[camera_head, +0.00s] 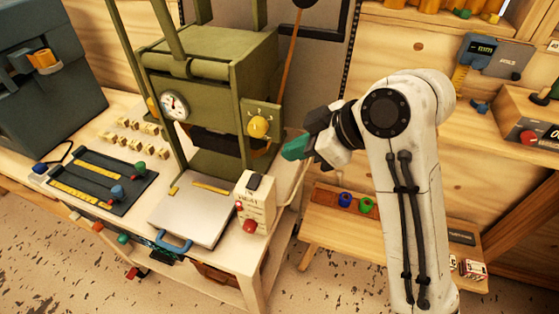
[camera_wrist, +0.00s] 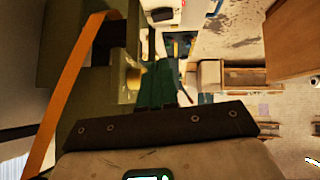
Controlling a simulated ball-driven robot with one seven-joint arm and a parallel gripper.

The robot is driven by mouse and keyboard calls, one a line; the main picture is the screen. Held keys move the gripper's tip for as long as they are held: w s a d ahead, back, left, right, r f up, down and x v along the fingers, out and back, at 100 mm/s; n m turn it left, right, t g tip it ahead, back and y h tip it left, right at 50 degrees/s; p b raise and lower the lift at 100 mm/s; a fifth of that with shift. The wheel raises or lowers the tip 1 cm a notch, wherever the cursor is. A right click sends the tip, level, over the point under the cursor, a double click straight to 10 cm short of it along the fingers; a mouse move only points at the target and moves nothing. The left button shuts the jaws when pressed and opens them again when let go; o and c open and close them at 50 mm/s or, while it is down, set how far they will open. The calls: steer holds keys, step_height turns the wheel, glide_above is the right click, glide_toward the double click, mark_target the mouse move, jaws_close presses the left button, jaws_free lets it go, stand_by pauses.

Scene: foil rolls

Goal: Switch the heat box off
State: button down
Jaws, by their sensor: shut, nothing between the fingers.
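A small cream box (camera_head: 256,205) with a dark switch on its top, a red knob and small print on its front stands at the right front of the bench. The print is too small to read, so I cannot be sure it is the heat box. A pale box with a dark patch (camera_wrist: 160,8), probably the same one, shows at the top of the wrist view. My gripper (camera_head: 292,150) has green fingers, shut and empty, above and behind the cream box, right of the green press. The shut fingers also show in the wrist view (camera_wrist: 160,85).
The green press (camera_head: 205,75) with a gauge and a yellow knob (camera_head: 257,127) stands close left of my gripper. A pale plate (camera_head: 192,215) lies before it. A black slider panel (camera_head: 103,180) is at left. A low wooden bench (camera_head: 325,230) stands right.

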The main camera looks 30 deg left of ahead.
steer(key=p, duration=0.2)
glide_above(261, 180)
steer(key=d, duration=0.2)
steer(key=f, duration=0.6)
steer(key=shift+s+a+f, duration=0.15)
steer(key=shift+s+f, duration=0.1)
steer(key=f, duration=0.3)
steer(key=shift+w+f, duration=0.1)
steer(key=shift+w, duration=0.15)
steer(key=shift+f, duration=0.45)
steer(key=shift+w, duration=0.1)
steer(key=shift+w+f+m+g+h+p, duration=0.25)
steer(key=shift+f+m+g+h+p, duration=0.15)
steer(key=shift+g, duration=0.3)
steer(key=shift+f, duration=0.15)
steer(key=shift+s, duration=0.1)
steer(key=shift+s, duration=0.1)
